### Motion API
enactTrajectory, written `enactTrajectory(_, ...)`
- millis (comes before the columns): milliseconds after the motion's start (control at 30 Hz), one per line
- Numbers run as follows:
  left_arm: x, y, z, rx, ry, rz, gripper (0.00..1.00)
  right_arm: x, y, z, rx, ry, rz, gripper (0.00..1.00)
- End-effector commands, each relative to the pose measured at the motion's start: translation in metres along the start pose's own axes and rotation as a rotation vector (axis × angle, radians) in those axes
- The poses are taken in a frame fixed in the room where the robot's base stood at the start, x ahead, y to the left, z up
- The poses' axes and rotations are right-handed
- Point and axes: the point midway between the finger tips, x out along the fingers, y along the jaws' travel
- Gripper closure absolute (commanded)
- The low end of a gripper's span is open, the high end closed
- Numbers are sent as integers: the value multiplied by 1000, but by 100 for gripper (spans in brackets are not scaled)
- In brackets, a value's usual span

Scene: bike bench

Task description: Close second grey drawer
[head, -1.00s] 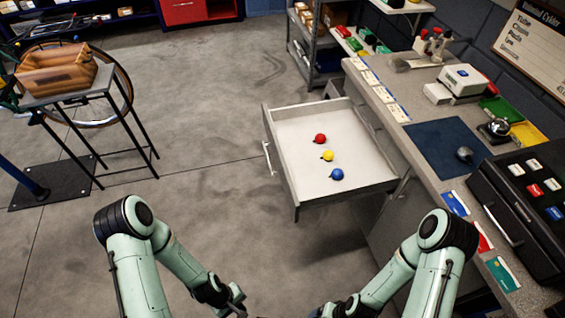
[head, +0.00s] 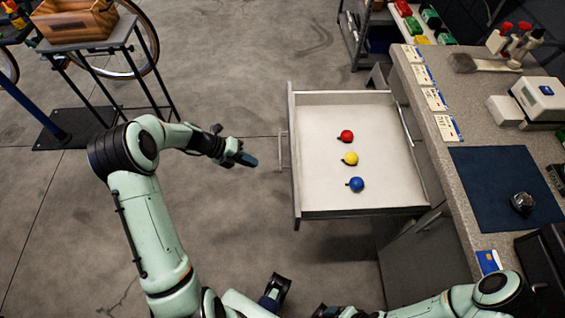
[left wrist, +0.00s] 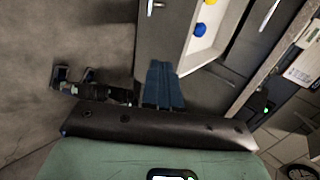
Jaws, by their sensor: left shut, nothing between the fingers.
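One grey drawer (head: 362,211) stands pulled out from the bench in the head view. A red ball (head: 346,136), a yellow ball (head: 350,159) and a blue ball (head: 356,184) lie in it. Its bar handle (head: 282,151) is on the left-facing front. My left gripper (head: 250,161) is shut and empty, a little left of the handle and apart from it. Its closed fingers (left wrist: 163,83) show in the left wrist view below part of the drawer. My right gripper (head: 275,289) is low in the head view, partly hidden; its jaws are unclear.
The bench top (head: 459,133) on the right holds a dark blue mat (head: 490,185), cards and a white device (head: 540,100). A wooden crate (head: 75,20) sits on a stand at the upper left beside a bicycle wheel.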

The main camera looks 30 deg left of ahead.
Motion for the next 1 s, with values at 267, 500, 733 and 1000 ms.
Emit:
enactTrajectory(267, 50, 1, -2, 0, 7, -1, 100, 6, 2, 1, 1, -3, 1, 19)
enactTrajectory(500, 100, 1, -3, 1, 7, 0, 100, 11, 4, 1, 2, -4, 1, 19)
enactTrajectory(733, 121, -21, -2, 4, 5, 1, 100, 10, 4, 1, 2, -4, 1, 19)
enactTrajectory(1000, 127, -27, -2, 3, 3, 2, 100, 10, 4, 1, 1, -4, 1, 19)
